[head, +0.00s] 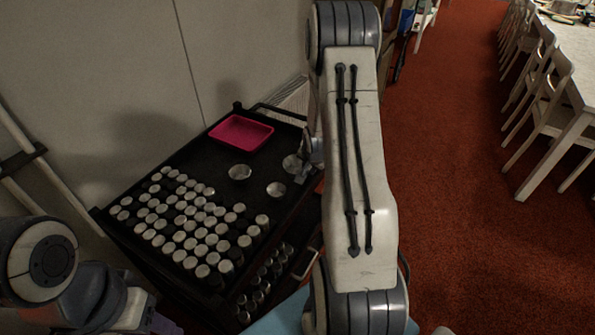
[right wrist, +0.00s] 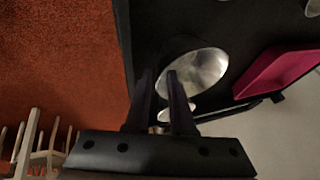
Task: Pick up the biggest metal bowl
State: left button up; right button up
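Three round metal bowls stand on the black cart top in the head view. One bowl (head: 292,163) is at the right, partly hidden by my right gripper (head: 306,174); a second bowl (head: 240,172) is to its left, and a third bowl (head: 276,189) is nearer the front. In the right wrist view a large shiny bowl (right wrist: 203,70) lies just past my right gripper (right wrist: 160,75). Its fingers are apart, with one overlapping the bowl's near edge and the other outside it. Contact cannot be told. My left gripper does not show; only left arm links are visible.
A pink tray (head: 241,132) sits at the cart's back; many silver-topped jars (head: 190,220) fill its front left. More jars stand on a lower shelf (head: 262,285). A wall is behind. Red carpet (head: 450,200) is open at right, with white chairs (head: 545,90) beyond.

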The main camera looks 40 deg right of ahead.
jog(key=shift+w+d+f, duration=0.1)
jog(key=shift+w+f, duration=0.1)
jog(key=shift+f, duration=0.15)
grip_shut()
dwell(1.2)
